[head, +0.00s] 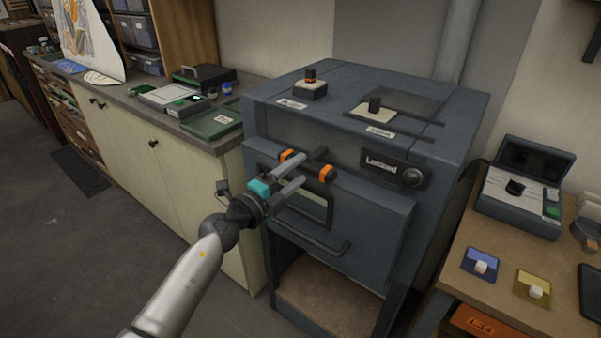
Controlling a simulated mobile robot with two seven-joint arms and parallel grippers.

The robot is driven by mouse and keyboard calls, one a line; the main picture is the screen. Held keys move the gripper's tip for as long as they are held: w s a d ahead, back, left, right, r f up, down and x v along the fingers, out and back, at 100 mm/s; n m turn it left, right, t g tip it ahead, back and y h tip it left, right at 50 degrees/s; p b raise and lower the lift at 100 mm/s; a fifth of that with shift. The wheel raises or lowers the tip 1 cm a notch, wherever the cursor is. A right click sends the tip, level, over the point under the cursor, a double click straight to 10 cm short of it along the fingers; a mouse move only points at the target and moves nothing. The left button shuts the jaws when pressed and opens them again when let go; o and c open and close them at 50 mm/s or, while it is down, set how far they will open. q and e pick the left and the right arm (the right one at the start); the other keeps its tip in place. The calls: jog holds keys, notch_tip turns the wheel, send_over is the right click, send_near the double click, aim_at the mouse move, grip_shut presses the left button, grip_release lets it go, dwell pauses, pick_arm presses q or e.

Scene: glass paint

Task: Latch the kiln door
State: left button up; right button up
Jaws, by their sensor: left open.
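The dark blue-grey kiln (455,135) stands in the middle of the head view. Its door (375,215) has a small window (312,203) and a dark bar handle (325,246) low on its front. The door looks up against the kiln body; a small gap cannot be ruled out. A dark latch with orange ends (326,174) sits at the door's top edge. My left gripper (303,168) is open in front of the latch, its two grey fingers pointing at it and partly hiding it. Contact cannot be told. My right gripper is not in view.
A counter (185,130) with boxes stands left. A wooden table (495,293) with a control box (515,220) stands right.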

pick_arm(q)
jog(key=shift+x, duration=0.95)
grip_shut()
dwell(0.8)
